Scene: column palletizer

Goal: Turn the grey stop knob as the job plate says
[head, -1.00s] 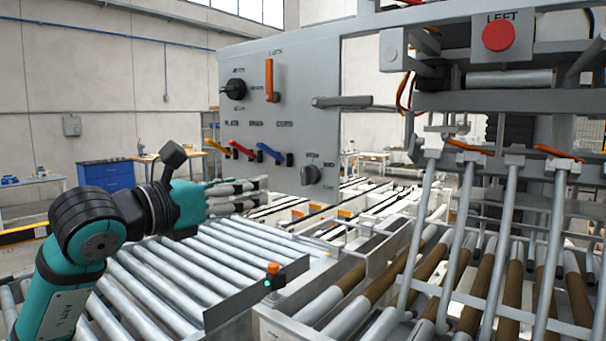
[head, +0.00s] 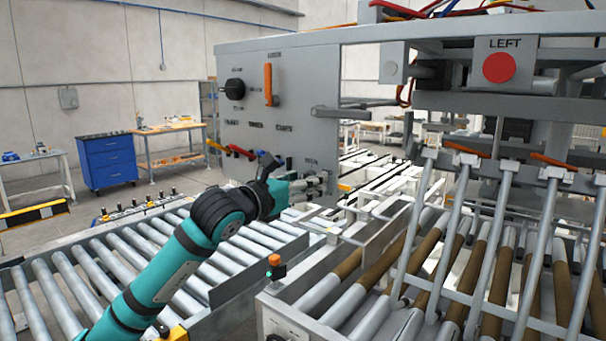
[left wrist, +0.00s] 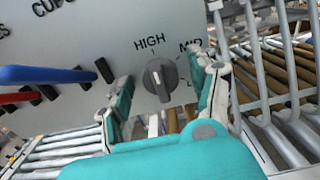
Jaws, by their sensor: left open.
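The grey stop knob (left wrist: 160,78) is on the grey panel (left wrist: 60,35) in the left wrist view, with HIGH printed above it and MID to its upper right. A third label at its lower right is partly hidden by a finger. The knob's raised grip stands roughly upright, slightly tilted. My left gripper (left wrist: 165,98) is open, its fingers on either side of the knob; I cannot tell whether they touch it. In the head view my left gripper (head: 308,187) hides the knob at the panel's lower edge. The job plate cannot be made out. My right gripper is not in view.
A black rotary knob (head: 234,89) and an orange handle (head: 268,85) are higher on the panel. Red and blue levers, the blue one (left wrist: 45,75), are left of the knob. A grey bar (head: 338,112) juts from the panel's right. Roller conveyors (head: 90,262) lie below.

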